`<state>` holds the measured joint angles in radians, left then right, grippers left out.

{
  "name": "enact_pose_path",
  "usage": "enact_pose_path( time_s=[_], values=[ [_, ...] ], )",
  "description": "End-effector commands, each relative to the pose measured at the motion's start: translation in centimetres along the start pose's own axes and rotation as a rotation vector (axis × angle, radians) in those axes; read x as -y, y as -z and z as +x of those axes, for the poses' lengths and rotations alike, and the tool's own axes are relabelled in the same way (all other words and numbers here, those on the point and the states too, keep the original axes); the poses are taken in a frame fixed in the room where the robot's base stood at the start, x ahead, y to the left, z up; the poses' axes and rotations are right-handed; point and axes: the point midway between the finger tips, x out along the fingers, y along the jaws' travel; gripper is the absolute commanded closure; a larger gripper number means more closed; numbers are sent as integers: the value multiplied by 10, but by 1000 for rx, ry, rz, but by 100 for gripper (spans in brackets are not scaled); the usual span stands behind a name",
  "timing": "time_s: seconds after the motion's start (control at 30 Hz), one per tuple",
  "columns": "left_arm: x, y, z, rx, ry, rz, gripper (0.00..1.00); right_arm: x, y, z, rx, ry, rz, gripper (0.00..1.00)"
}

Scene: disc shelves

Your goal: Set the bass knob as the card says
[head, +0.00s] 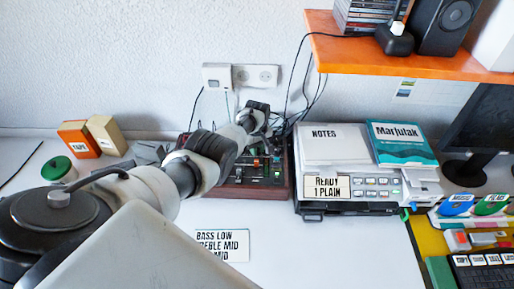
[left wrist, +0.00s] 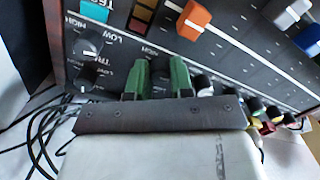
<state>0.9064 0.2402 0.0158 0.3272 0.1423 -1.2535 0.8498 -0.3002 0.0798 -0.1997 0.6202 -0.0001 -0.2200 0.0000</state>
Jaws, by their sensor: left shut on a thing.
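The mixer (head: 238,190) is a dark-red box with a black panel, on the table by the wall. My left gripper (head: 262,128) is over it in the head view. In the left wrist view its two green fingers (left wrist: 161,78) are shut on a knob of the panel (left wrist: 222,60); the knob is mostly hidden between them and its label and pointer cannot be read. A free black knob (left wrist: 90,46) with a white mark is to the left, near HIGH and LOW print. The white card (head: 222,245) reads "BASS LOW", "TREBLE MID" and a partly covered line ending in "MID".
An orange slider cap (left wrist: 193,18) and other coloured knobs are close to the fingers. A printer-like device (head: 350,200) with notes and a book stands right of the mixer. An orange shelf (head: 400,62) overhangs at upper right. Black cables (left wrist: 40,130) run beside the mixer.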

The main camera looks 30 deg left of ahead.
Motion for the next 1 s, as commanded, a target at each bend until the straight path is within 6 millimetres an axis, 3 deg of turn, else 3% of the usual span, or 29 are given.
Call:
enact_pose_path(
  time_s=[0.53, 0.57, 0.7, 1.0],
  values=[
    [-2, 3, -4, -8, -7, -23, 100, 0, 0, 0, 0, 0, 0, 57],
    [-2, 3, -4, -8, -7, -23, 74, 0, 0, 0, 0, 0, 0, 57],
    [-1, 2, -3, -6, -5, -23, 53, 0, 0, 0, 0, 0, 0, 57],
    [-1, 1, -4, -3, -2, -22, 53, 0, 0, -2, 0, 0, 0, 57]
  ],
)
